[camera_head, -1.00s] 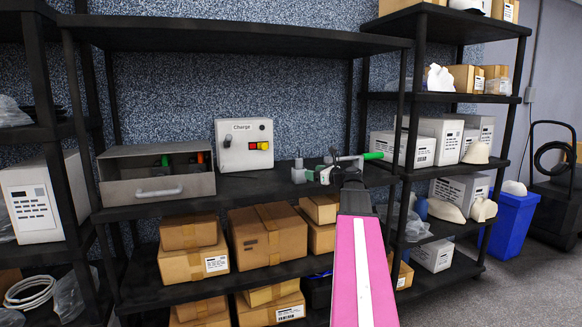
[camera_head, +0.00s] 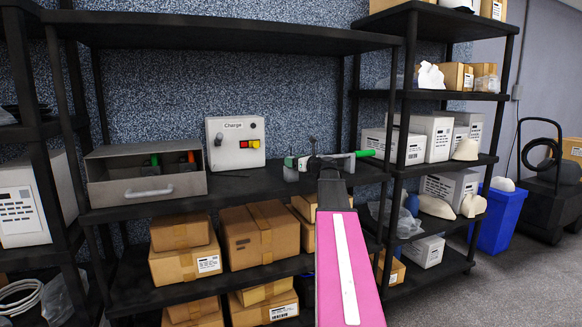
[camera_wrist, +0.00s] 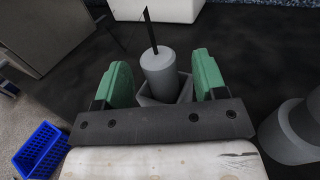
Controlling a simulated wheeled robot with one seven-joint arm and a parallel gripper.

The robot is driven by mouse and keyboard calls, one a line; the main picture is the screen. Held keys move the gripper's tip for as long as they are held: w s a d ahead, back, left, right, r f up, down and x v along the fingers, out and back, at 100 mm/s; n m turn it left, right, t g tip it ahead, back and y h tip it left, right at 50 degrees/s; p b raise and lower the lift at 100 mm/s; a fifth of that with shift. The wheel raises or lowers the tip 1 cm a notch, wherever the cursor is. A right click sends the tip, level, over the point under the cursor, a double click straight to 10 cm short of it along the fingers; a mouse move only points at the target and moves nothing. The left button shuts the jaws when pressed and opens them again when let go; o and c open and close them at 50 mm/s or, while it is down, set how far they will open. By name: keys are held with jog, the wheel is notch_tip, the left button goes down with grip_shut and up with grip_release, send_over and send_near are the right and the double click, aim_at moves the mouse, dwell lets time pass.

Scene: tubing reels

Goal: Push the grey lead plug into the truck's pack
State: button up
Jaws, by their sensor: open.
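The grey lead plug (camera_wrist: 158,70) is a cylinder with a thin black lead rising from its top. In the wrist view it stands upright in a square grey holder (camera_wrist: 181,91). My gripper (camera_wrist: 162,72) is open, with one green finger on each side of the plug; I cannot tell whether they touch it. In the head view my gripper (camera_head: 291,161) is at the holder on the middle shelf, and the plug is mostly hidden. Left of it stands a grey open-fronted box (camera_head: 147,192) with green and orange connectors inside, perhaps the truck's pack.
A grey round part (camera_wrist: 290,135) is close right in the wrist view. The shelf board overhead limits height.

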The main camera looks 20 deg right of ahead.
jog(key=shift+x, duration=0.95)
jog(key=c, duration=1.1)
